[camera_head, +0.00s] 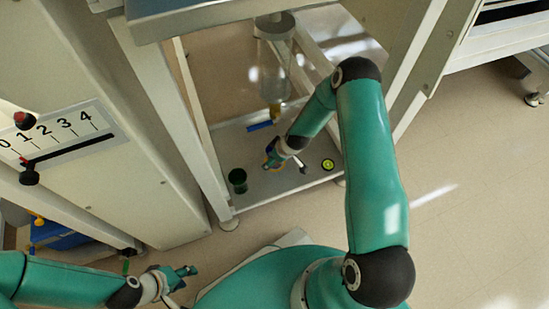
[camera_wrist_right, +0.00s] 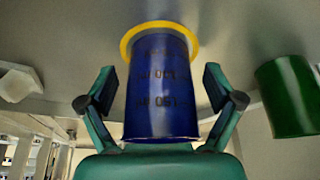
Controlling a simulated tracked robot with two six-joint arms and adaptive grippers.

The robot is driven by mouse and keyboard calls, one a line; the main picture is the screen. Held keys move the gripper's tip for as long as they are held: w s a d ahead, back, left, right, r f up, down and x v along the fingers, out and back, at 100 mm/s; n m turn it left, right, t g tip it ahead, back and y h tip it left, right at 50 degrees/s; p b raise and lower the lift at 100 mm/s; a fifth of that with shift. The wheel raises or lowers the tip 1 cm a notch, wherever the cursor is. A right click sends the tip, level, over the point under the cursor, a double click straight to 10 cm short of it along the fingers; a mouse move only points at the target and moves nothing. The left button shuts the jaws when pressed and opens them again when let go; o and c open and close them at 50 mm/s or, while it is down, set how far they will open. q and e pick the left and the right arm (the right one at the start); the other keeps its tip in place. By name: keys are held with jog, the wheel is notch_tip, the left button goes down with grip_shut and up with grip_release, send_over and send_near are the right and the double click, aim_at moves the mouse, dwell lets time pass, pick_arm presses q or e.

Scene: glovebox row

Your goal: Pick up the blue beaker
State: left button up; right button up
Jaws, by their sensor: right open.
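The blue beaker (camera_wrist_right: 160,95) fills the middle of the right wrist view, with dark markings on its side and a yellow ring at its far end. My right gripper (camera_wrist_right: 163,82) is open, with one finger on each side of the beaker and gaps visible between. In the head view my right gripper (camera_head: 272,157) is low over the grey shelf (camera_head: 262,188), and the beaker is mostly hidden by it. My left gripper (camera_head: 182,272) is at the lower left, away from the shelf; its jaws are too small to judge.
A green beaker (camera_head: 237,179) stands left of my right gripper; it also shows in the right wrist view (camera_wrist_right: 288,97). A round yellow-green item (camera_head: 328,164) lies to the right. A clear cylinder (camera_head: 274,70) hangs above the shelf, between frame posts.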

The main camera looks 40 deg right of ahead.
jog(key=c, duration=1)
jog(key=shift+r, duration=0.2)
